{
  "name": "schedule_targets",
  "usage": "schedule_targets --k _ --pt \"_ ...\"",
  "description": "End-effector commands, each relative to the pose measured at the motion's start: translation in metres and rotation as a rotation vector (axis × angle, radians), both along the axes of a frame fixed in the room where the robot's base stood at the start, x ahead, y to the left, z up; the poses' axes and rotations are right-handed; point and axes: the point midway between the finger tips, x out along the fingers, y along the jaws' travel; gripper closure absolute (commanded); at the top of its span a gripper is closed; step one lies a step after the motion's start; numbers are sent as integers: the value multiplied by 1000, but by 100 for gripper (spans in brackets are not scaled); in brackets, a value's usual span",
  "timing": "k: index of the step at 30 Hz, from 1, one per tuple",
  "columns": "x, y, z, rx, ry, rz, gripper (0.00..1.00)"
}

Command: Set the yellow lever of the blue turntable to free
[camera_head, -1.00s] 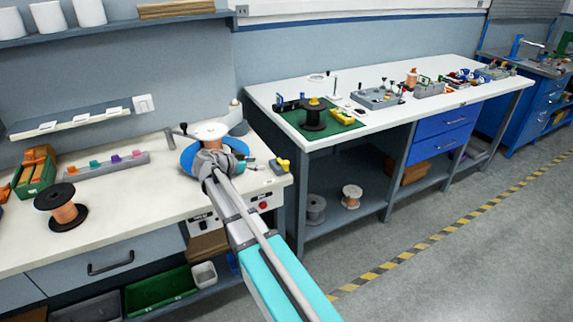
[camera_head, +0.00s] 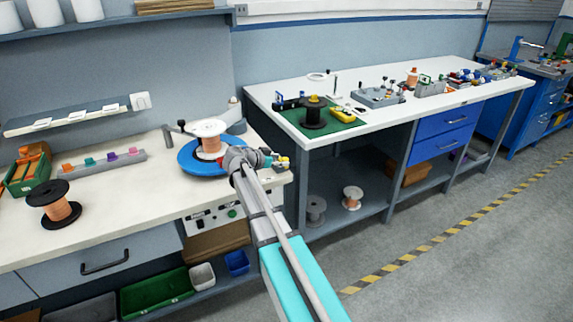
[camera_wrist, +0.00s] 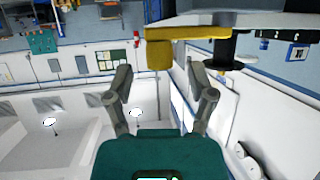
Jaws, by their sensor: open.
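The blue turntable (camera_head: 183,157) lies on the left bench near its right end and carries a white spool with copper wire (camera_head: 208,140). In the wrist view, a yellow L-shaped lever (camera_wrist: 160,56) beside a black post stands ahead of my open fingers (camera_wrist: 160,80). Its block shows between the fingertips, with nothing gripped. I cannot tell whether they touch.
A black spool (camera_head: 55,205) and a strip of coloured clips (camera_head: 103,161) are farther left on the bench. A grey crank (camera_head: 168,138) stands behind the turntable. The right bench (camera_head: 290,110) holds a green mat and several fixtures. The floor in front is clear.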

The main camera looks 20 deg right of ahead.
Motion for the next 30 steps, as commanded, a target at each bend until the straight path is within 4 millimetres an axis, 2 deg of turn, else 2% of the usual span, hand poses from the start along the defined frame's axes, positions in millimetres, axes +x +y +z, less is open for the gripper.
schedule_targets --k 7,20,30 --pt "5 -21 -10 0 1 0 29" --pt "5 -25 -11 0 0 2 29" --pt "5 -24 -11 0 0 2 92"
